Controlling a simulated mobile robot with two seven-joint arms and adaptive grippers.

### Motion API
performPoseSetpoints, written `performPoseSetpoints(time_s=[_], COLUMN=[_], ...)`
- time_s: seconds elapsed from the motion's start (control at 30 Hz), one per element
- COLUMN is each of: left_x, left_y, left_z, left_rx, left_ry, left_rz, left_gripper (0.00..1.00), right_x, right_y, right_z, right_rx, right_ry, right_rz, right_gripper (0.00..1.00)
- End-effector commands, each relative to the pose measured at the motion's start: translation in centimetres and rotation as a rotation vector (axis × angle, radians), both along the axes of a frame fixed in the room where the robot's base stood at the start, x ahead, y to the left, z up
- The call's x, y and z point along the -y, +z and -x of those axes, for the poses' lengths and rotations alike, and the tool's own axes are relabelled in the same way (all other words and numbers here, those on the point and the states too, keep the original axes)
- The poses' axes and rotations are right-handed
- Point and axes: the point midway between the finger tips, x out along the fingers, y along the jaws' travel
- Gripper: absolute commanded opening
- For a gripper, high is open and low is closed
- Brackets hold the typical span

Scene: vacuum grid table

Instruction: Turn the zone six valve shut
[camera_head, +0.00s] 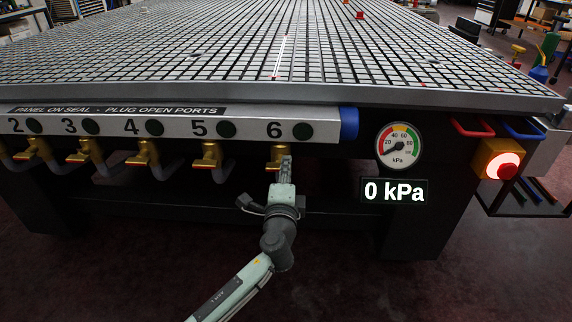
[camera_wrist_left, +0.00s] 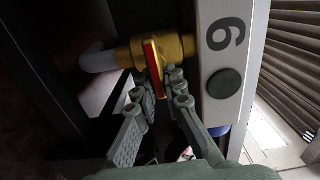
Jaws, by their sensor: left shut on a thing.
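The zone six valve (camera_head: 277,154) is a brass body under the manifold rail, below the "6" label. Its brass body also shows in the wrist view (camera_wrist_left: 180,47), with a red-and-yellow lever handle (camera_wrist_left: 153,58) across it. My left gripper (camera_head: 285,164) reaches up to this valve from below. In the wrist view my left gripper's fingers (camera_wrist_left: 160,86) are shut on the lever's end, one on each side. The fingers hide part of the handle in the head view. My right gripper is in neither view.
Similar brass valves sit along the rail (camera_head: 175,126) to the left, the zone five valve (camera_head: 207,156) nearest. A dial gauge (camera_head: 398,146) and a display (camera_head: 394,191) reading 0 kPa are to the right. The gridded table (camera_head: 300,93) is above.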

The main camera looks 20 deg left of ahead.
Motion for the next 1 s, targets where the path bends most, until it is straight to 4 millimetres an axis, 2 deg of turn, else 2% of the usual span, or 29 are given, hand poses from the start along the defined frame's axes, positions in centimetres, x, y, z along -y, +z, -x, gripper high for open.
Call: performPoseSetpoints(time_s=[0.53,0.57,0.73,1.0], left_x=[0.02,0.02,0.01,0.02], left_y=[-0.03,-0.03,-0.04,-0.05], left_z=[-0.02,-0.02,-0.01,0.05], left_rx=[-0.006,-0.006,-0.005,-0.006], left_ry=[-0.001,-0.001,0.0,0.0], left_rz=[-0.027,-0.027,-0.026,-0.025], left_gripper=[0.0,0.11,0.31,0.31], right_x=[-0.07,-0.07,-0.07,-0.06], right_y=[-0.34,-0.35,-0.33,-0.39], right_z=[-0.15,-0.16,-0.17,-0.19], right_rx=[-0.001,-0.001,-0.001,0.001], right_ry=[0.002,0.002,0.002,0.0], right_rz=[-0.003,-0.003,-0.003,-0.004], right_gripper=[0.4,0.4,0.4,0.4])
